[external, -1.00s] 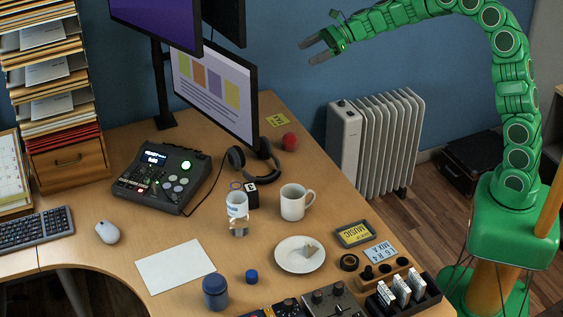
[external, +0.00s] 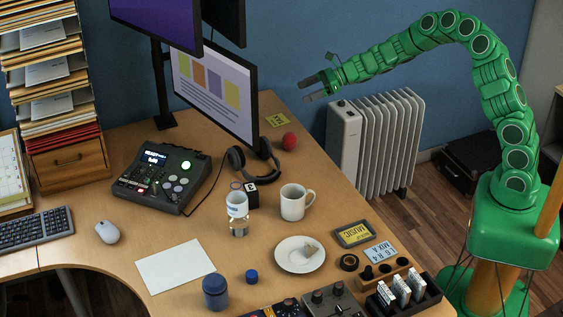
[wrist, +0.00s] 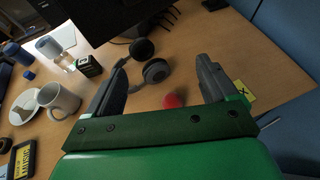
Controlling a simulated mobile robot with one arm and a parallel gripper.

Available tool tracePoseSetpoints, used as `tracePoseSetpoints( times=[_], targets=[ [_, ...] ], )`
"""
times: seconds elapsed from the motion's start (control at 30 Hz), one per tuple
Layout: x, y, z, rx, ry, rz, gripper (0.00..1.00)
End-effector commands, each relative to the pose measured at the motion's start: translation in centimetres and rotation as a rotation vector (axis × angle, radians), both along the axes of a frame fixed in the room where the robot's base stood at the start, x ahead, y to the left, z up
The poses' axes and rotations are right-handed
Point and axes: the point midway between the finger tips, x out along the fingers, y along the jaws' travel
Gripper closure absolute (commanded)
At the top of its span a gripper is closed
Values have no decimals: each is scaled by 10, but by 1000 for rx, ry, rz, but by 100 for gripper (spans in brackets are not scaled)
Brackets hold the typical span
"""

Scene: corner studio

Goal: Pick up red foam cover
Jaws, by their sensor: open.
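The red foam cover (external: 289,141) is a small red ball-like piece on the desk, near the back right edge beside the headphones. It also shows in the wrist view (wrist: 172,101), between my two fingers and below them. My gripper (external: 304,91) is open and empty. It is in the air above and slightly right of the red foam cover, apart from it. In the wrist view the fingers (wrist: 168,80) are spread wide, with bare desk and the headphones seen between them.
Black headphones (external: 252,161) lie just left of the red cover. A yellow card (external: 276,120) lies behind it. A monitor (external: 215,92) stands to the left, and a white radiator (external: 376,140) stands off the desk's right edge. A white mug (external: 293,203) is nearer the front.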

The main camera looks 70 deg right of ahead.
Motion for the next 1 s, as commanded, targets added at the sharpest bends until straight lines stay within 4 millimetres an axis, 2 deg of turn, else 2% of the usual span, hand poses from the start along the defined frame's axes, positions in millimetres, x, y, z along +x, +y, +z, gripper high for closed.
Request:
tracePoseSetpoints(
  times=[0.03,0.2,0.4,0.5,0.7,1.0],
  targets=[
    [0,2,-22,6,7,-1,14],
    [-1,2,-80,3,7,-1,14],
    [-1,2,-137,4,8,1,14],
    [-1,1,-159,0,6,1,14],
    [0,1,-184,0,2,2,14],
    [9,6,-193,-1,2,3,14]
  ],
)
